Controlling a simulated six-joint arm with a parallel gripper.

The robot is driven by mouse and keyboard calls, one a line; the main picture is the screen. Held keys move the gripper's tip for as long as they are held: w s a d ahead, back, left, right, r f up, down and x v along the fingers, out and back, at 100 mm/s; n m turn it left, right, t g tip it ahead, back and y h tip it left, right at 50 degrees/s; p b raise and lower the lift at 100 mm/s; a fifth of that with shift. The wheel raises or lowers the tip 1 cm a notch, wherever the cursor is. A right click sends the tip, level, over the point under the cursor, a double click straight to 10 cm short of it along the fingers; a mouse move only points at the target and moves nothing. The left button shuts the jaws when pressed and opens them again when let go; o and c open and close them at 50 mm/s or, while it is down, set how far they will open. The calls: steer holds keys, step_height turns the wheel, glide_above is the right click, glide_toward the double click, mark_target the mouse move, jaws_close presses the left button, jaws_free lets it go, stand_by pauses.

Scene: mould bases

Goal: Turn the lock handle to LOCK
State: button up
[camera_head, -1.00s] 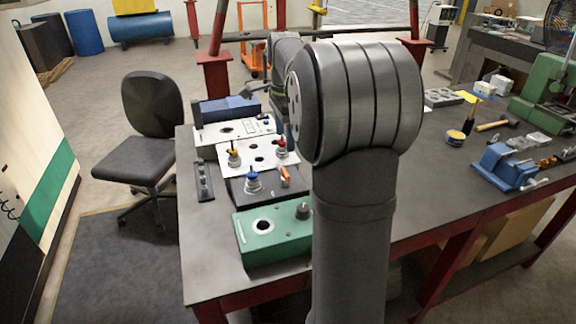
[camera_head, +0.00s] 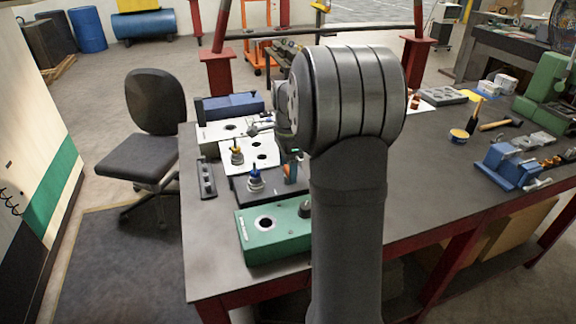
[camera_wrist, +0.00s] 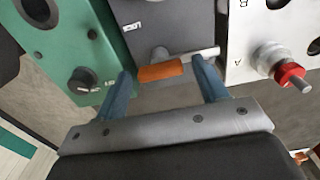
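An orange handle (camera_wrist: 161,72) sits on a dark grey mould base (camera_wrist: 172,24) in the wrist view. It appears to be the lock handle; a small white label on the base is too blurred to read. My gripper (camera_wrist: 160,67) is open, its two blue fingers to either side of the orange handle, with gaps on both sides. In the head view the orange handle (camera_head: 290,180) shows small beside the fingers, and my arm hides much of this area.
A green base (camera_head: 258,246) with a black knob (camera_wrist: 82,80) is close on one side. A white plate (camera_wrist: 240,50) with a red knob (camera_wrist: 290,74) is on the other. A blue-topped plug (camera_head: 254,177) stands nearby. A blue vise (camera_head: 508,165) is at the right.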

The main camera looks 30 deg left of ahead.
steer(key=c, duration=0.8)
steer(key=shift+n, duration=0.4)
steer(key=n, duration=0.3)
steer(key=shift+n, duration=0.3)
steer(key=n, duration=0.4)
steer(key=shift+n, duration=0.3)
steer(key=n, duration=0.4)
steer(key=shift+n, duration=0.3)
steer(key=n, duration=0.4)
steer(key=shift+r, duration=0.1)
steer(key=shift+n, duration=0.3)
